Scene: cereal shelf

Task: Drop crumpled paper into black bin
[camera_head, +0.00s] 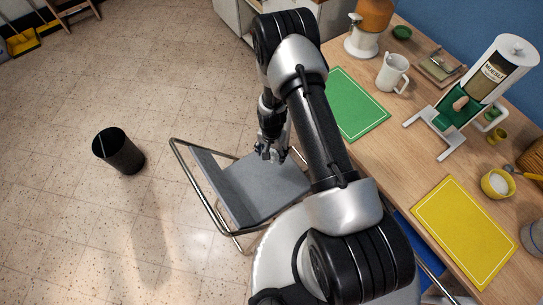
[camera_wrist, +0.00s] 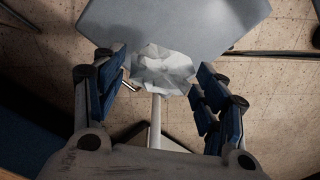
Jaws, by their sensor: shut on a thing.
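The crumpled paper (camera_wrist: 160,68) is a white-grey wad between my gripper's blue-padded fingers in the wrist view. My gripper (camera_head: 269,155) is shut on it, above the grey seat of a chair. I cannot make out the paper clearly in the head view. The black bin (camera_head: 121,154) is a round, open-topped bin on the floor at the left of the head view. My gripper is well to the right of it and apart from it.
The grey chair (camera_head: 245,200) with a metal frame stands below my gripper, between the bin and the wooden counter (camera_head: 397,165). The counter holds a green mat, a yellow mat, a jug and a muesli dispenser. Floor around the black bin is clear.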

